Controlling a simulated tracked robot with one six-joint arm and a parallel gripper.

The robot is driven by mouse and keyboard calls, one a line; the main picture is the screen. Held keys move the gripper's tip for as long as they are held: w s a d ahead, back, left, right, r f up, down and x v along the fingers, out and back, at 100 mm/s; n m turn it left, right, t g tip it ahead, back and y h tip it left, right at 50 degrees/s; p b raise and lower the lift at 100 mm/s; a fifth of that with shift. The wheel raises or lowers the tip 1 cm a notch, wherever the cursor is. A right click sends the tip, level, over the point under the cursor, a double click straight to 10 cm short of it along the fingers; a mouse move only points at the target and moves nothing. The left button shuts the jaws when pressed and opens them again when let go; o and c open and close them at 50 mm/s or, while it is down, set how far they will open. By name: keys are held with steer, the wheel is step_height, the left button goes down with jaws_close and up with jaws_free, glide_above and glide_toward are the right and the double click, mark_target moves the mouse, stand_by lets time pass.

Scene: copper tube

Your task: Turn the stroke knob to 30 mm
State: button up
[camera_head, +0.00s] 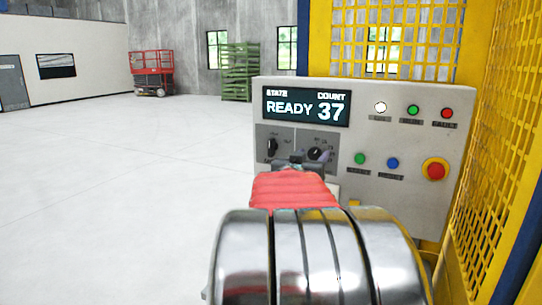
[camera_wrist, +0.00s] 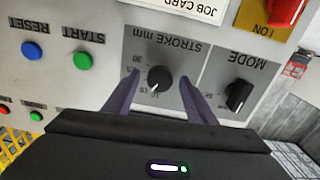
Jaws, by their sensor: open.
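The stroke knob (camera_wrist: 158,79) is a round black knob on a dark grey plate marked STROKE mm, upside down in the wrist view. Small scale numbers surround it on the left and below, with 30 at its upper left. A pale mark shows on its lower left edge, but I cannot read its setting surely. My gripper (camera_wrist: 159,80) is open, with one purple-grey finger on each side of the knob and visible gaps between. In the head view the stroke knob (camera_head: 315,153) is partly hidden behind my gripper (camera_head: 321,158).
The mode knob (camera_wrist: 239,96) is beside the stroke knob. A green start button (camera_wrist: 82,60), a blue reset button (camera_wrist: 32,50) and a red emergency stop (camera_head: 435,171) are on the panel. The display (camera_head: 307,106) reads READY 37. Yellow mesh (camera_head: 500,130) stands at right.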

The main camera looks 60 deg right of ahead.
steer(key=shift+d, duration=0.25)
steer(key=shift+c, duration=0.2)
steer(key=c, duration=1)
